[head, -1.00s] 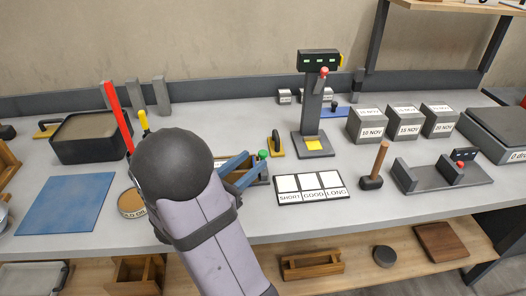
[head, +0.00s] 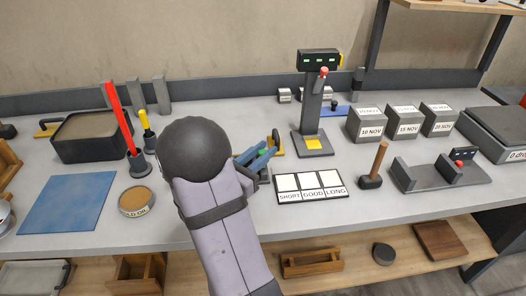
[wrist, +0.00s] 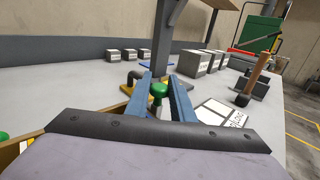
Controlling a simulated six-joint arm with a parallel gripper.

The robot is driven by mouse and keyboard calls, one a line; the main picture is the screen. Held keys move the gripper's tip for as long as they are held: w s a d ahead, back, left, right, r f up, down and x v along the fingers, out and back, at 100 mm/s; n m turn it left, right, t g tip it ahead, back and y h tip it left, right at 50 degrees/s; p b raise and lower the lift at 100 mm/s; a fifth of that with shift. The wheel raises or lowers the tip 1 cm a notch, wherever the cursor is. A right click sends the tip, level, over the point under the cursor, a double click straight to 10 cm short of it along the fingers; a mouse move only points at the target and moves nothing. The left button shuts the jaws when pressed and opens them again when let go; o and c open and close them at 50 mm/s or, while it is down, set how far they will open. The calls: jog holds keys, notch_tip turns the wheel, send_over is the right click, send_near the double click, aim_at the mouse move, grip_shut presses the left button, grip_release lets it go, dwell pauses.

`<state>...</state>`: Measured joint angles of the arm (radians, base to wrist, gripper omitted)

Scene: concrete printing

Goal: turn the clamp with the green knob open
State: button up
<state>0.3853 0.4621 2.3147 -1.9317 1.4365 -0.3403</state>
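The green knob (wrist: 158,92) of the clamp stands between the two blue fingers of my gripper (wrist: 160,80) in the wrist view. The fingers are apart, one on each side of it; I cannot tell whether they touch it. In the head view my gripper (head: 257,154) is low over the bench, and only a little of the green knob (head: 262,152) shows between the fingers. The clamp's body and the wooden mould are mostly hidden by my arm. A wooden edge (wrist: 18,147) shows at the lower left of the wrist view.
A yellow-based float (head: 276,145) lies just beyond my gripper. The SHORT/GOOD/LONG board (head: 310,187) is to the right, then a mallet (head: 373,170). A tester stand (head: 313,110) rises behind. Grey cubes (head: 367,126) stand at the right. A tin (head: 137,201) is left.

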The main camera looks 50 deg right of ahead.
grip_shut()
jog(key=shift+m+g, duration=0.8)
jog(key=shift+g, duration=0.5)
jog(key=o, duration=0.8)
grip_release()
jog(key=shift+w+a+b, duration=0.15)
jog(key=shift+a, duration=1.05)
jog(key=shift+w+a+b, duration=0.15)
jog(key=shift+w+a, duration=0.05)
jog(key=shift+a, duration=1.05)
jog(key=shift+w+a+b, duration=0.15)
jog(key=shift+a, duration=1.05)
